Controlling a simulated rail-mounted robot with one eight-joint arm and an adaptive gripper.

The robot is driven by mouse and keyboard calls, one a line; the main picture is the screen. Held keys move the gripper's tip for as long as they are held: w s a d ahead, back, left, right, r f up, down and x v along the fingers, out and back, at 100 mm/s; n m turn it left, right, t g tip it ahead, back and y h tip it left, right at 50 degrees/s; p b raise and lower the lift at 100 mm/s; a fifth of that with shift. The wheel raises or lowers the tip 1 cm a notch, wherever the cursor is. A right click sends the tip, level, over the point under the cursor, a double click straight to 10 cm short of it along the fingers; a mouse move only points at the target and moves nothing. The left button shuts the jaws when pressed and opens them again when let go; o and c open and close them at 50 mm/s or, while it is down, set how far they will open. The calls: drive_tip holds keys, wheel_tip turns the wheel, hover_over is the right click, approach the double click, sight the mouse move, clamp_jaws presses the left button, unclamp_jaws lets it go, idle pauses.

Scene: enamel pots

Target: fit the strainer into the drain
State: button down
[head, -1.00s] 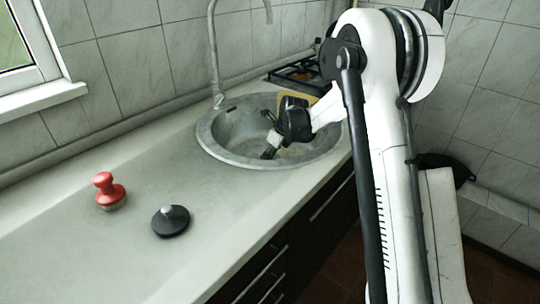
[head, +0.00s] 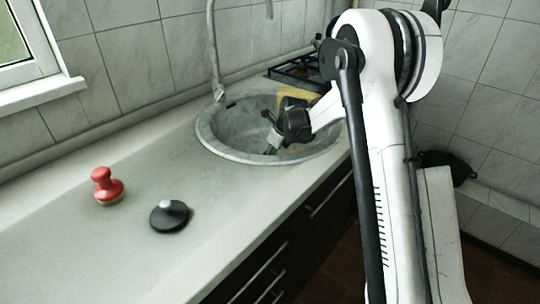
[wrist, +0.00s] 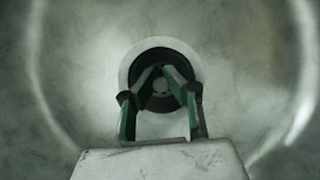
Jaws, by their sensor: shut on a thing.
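My gripper (wrist: 160,75) is low inside the sink and shut on the strainer (wrist: 160,88), whose small grey centre shows between the green-sided fingers in the wrist view. The strainer is dark and round, and partly hidden by the fingers. The drain (wrist: 126,75) shows as a pale ring around the dark disc, roughly centred with it. I cannot tell whether the strainer is seated or just above the drain.
A red-knobbed piece (head: 107,188) and a black disc with a grey knob (head: 170,217) stand on the counter (head: 115,255), left of the sink. A faucet (head: 215,60) rises behind the sink. A yellowish thing (head: 290,101) is at the sink's far side, near the stove (head: 297,70).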

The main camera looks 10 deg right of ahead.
drive_tip(key=shift+f+b, duration=0.5)
drive_tip(key=shift+f, duration=0.1)
idle(0.3)
drive_tip(key=c, duration=1.7)
unclamp_jaws()
drive_tip(key=shift+c, duration=0.2)
drive_tip(key=shift+r, duration=0.1)
drive_tip(key=shift+r+p, duration=1.45)
drive_tip(key=shift+r, duration=1.5)
wheel_tip(320, 180, up, 14)
drive_tip(key=p, duration=0.7)
